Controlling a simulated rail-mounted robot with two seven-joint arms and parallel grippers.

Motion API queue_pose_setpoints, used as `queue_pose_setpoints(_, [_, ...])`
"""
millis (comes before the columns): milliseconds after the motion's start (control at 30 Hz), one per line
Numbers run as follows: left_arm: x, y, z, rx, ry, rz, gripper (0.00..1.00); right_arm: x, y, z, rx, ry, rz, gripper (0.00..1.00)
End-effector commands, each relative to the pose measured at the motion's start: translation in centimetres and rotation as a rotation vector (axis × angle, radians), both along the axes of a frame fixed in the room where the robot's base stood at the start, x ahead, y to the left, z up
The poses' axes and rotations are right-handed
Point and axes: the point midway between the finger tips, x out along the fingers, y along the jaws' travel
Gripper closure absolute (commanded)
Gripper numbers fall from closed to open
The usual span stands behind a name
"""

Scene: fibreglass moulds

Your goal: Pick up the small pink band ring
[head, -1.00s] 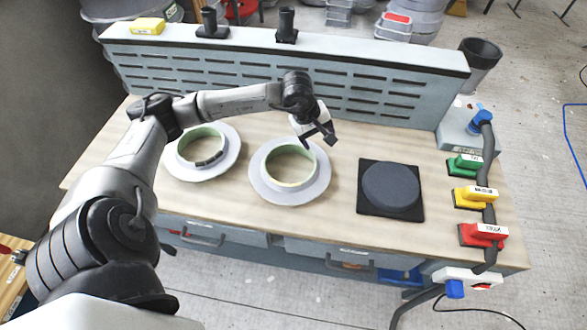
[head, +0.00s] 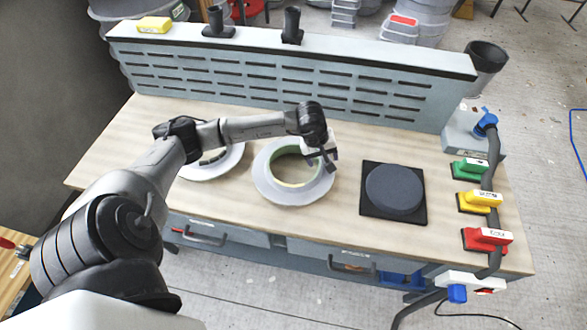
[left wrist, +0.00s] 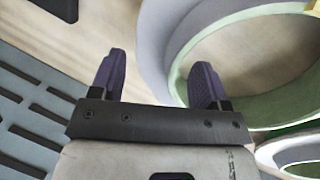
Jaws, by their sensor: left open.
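I see no band that looks pink. A grey flanged ring mould (head: 270,187) with a pale green inner band (head: 285,176) lies mid-table; in the left wrist view the mould (left wrist: 158,40) and green band (left wrist: 185,50) fill the upper right. A second such mould (head: 208,170) lies to its left, partly behind my left arm. My left gripper (head: 328,162) is open and empty at the right far edge of the middle mould. In the left wrist view its fingers (left wrist: 157,78) point at the mould, the right one overlapping its wall; contact cannot be told. My right gripper is out of view.
A dark disc on a black square plate (head: 393,190) lies to the right. Green (head: 470,168), yellow (head: 480,200) and red (head: 487,238) blocks line the right edge. A slotted grey panel (head: 270,75) stands along the back. Bare table lies between middle mould and plate.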

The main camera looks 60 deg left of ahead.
Motion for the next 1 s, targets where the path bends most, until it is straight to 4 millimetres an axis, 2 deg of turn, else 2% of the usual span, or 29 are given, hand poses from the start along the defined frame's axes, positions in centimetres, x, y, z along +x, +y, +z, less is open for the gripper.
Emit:
queue_pose_setpoints(333, [0.8,-0.7,-4.1,-0.004,0.001,0.003,0.31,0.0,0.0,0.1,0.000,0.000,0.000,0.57])
queue_pose_setpoints(700, [1.0,-0.8,-4.9,-0.001,0.000,0.001,0.31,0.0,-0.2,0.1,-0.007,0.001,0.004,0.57])
queue_pose_setpoints(767, [1.0,-0.8,-4.9,-0.001,0.000,0.001,0.35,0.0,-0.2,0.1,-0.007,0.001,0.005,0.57])
queue_pose_setpoints(1000, [0.9,-0.8,-4.9,-0.001,0.001,0.001,0.58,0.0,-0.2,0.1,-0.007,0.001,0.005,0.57])
